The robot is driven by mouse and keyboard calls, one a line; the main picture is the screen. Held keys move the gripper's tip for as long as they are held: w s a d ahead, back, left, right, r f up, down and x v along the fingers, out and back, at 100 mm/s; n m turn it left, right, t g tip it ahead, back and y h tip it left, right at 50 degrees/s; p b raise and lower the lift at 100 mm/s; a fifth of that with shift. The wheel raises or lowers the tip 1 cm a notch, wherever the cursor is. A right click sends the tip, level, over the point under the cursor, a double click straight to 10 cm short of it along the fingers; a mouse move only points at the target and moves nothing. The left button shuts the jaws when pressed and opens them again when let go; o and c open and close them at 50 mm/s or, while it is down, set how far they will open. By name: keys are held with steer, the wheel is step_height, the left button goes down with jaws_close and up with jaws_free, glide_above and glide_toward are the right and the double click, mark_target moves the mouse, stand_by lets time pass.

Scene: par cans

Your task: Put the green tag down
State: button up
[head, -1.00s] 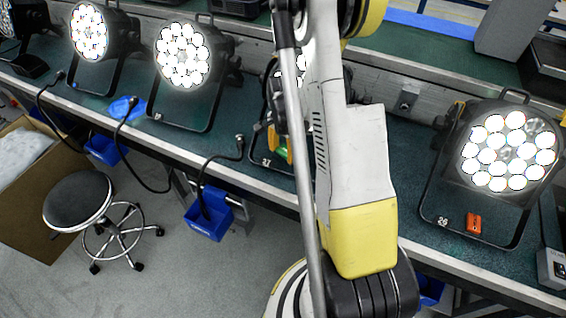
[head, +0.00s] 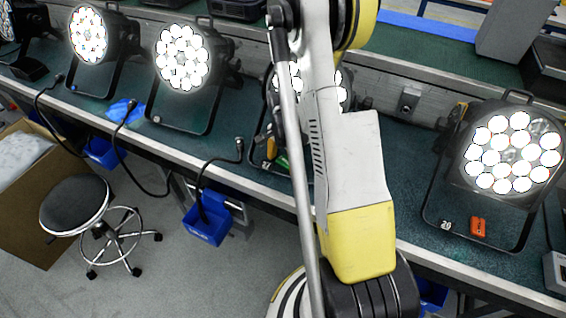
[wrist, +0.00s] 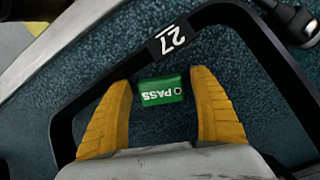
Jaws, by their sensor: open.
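The green tag (wrist: 162,91), marked PASS, lies on the blue-green bench top in the wrist view, inside the black bracket of the light numbered 27 (wrist: 172,40). My gripper (wrist: 162,82) is open, with one yellow finger on each side of the tag. A narrow gap shows on each side of it, and I cannot tell how high the fingertips are above the bench. In the head view the green tag (head: 283,162) shows small beside my arm, which hides much of light 27.
Lit par cans stand along the bench (head: 400,150), including one at right numbered 26 with an orange tag (head: 478,227). A black cable (head: 222,156) with its connector hangs over the bench edge. A stool (head: 75,205) stands on the floor at left.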

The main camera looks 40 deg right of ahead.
mark_target(283, 163)
steer(key=a+r+n+t+p, duration=0.1)
steer(key=a+r+n+p, duration=0.2)
steer(key=r, duration=0.8)
steer(key=a+r+n+t+p, duration=0.15)
steer(key=a+r, duration=0.35)
steer(key=r, duration=0.6)
steer(key=s+a+r+n+t, duration=0.2)
steer(key=s+a+r+n, duration=0.2)
steer(key=a, duration=0.4)
steer(key=s+a+r+n+t, duration=0.2)
steer(key=s+a+r+n, duration=0.3)
steer(key=a+r+n, duration=0.2)
steer(key=shift+a+r+n+t+p, duration=0.15)
steer(key=shift+a+n+t+p, duration=0.25)
steer(key=shift+n, duration=0.45)
steer(key=shift+s, duration=0.1)
